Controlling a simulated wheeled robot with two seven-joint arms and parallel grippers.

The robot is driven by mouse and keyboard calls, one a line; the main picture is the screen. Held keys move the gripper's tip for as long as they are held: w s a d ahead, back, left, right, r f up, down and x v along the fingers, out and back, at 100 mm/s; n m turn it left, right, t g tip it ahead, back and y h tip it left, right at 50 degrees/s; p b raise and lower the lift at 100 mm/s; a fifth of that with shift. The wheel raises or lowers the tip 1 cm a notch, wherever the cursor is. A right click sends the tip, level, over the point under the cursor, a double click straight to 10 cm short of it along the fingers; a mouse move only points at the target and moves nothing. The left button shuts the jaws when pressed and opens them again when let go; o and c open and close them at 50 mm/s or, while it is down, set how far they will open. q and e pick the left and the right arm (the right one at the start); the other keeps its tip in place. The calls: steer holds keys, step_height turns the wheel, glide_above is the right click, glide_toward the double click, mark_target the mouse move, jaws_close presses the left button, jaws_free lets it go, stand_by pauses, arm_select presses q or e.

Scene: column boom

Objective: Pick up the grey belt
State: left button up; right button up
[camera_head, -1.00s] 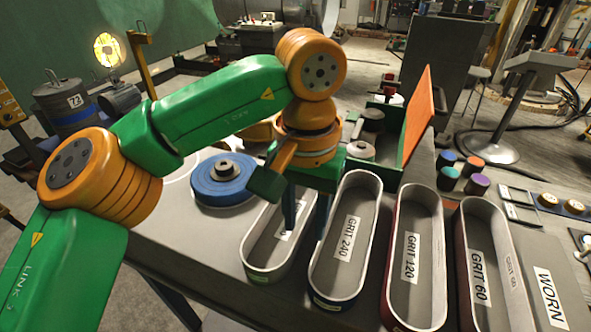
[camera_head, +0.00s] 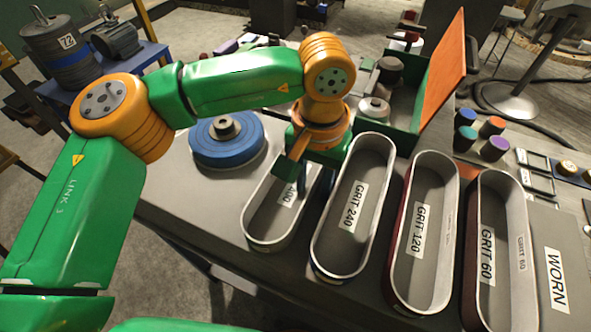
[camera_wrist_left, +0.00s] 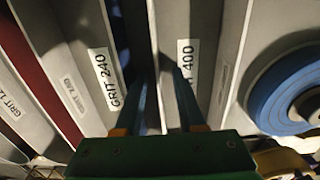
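The grey belt (camera_head: 265,245) is the leftmost of the upright oval loops on the bench, around the "GRIT 400" label. It also shows in the left wrist view (camera_wrist_left: 167,25). My left gripper (camera_head: 316,184) points down over its right side. In the left wrist view my left gripper (camera_wrist_left: 160,80) has its two fingers apart, with the belt's wall running between them. One finger is on the "GRIT 400" side, the other towards the gap beside the "GRIT 240" belt (camera_head: 318,262). Contact with the wall cannot be told. My right gripper is not in view.
The "GRIT 120" (camera_head: 404,290) and "GRIT 60" (camera_head: 478,200) belts stand further right, close together. A blue disc (camera_head: 230,152) lies left of the grey belt. A green box with an orange panel (camera_head: 440,75) stands behind. Small coloured cylinders (camera_head: 494,149) stand back right.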

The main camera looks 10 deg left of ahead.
arm_select(q)
steer(key=shift+s, duration=0.1)
jaws_close()
